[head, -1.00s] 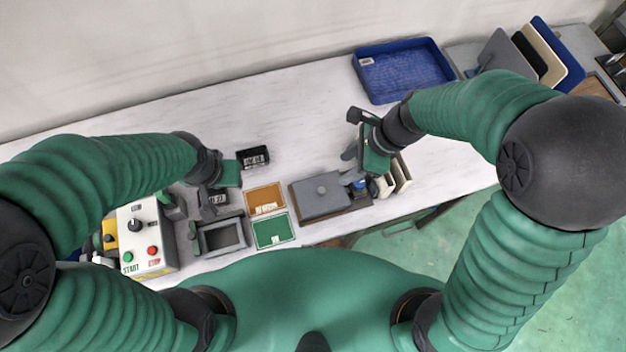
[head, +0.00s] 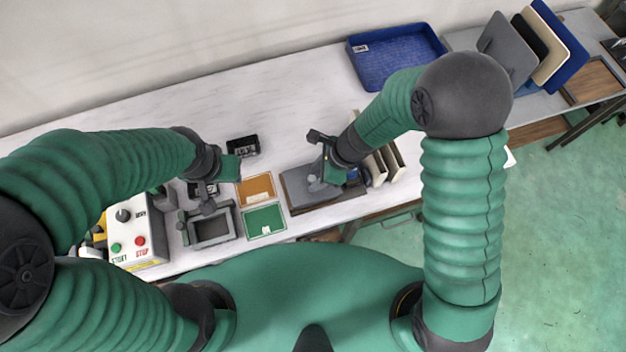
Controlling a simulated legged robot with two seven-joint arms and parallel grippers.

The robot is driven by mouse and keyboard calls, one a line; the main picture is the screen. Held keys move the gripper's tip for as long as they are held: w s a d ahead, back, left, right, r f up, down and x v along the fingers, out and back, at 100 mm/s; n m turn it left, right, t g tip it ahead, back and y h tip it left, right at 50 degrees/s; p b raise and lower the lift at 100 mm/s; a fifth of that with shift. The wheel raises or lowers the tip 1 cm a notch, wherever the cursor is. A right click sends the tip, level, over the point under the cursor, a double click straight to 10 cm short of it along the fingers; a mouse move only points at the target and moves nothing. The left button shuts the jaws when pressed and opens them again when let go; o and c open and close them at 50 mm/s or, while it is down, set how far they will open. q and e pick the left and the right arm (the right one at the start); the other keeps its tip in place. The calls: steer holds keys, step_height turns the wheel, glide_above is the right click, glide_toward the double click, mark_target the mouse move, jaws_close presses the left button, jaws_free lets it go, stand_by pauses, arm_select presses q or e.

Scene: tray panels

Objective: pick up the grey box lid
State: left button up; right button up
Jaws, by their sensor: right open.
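The grey box lid (head: 298,190) is a flat grey plate on a box on the white table, right of the orange and green trays. My right gripper (head: 318,184) is open and hangs over the lid's right part. It hides the knob on top, and I cannot tell whether the fingers touch the lid.
An orange tray (head: 256,188) and a green tray (head: 264,221) lie left of the lid. A black labelled block (head: 243,146) is behind them. Upright cream panels (head: 392,160) stand right of the lid. A blue tray (head: 398,56) is at the back right. A button box (head: 136,235) is at left.

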steer(key=shift+d, duration=0.15)
steer(key=shift+c, duration=1.8)
steer(key=shift+s+a+r, duration=0.1)
steer(key=shift+a, duration=0.45)
steer(key=c, duration=0.5)
steer(key=shift+a, duration=0.3)
jaws_close()
steer(key=shift+d, duration=0.3)
arm_select(q)
steer(key=shift+r, duration=0.1)
arm_select(e)
steer(key=shift+d, duration=0.15)
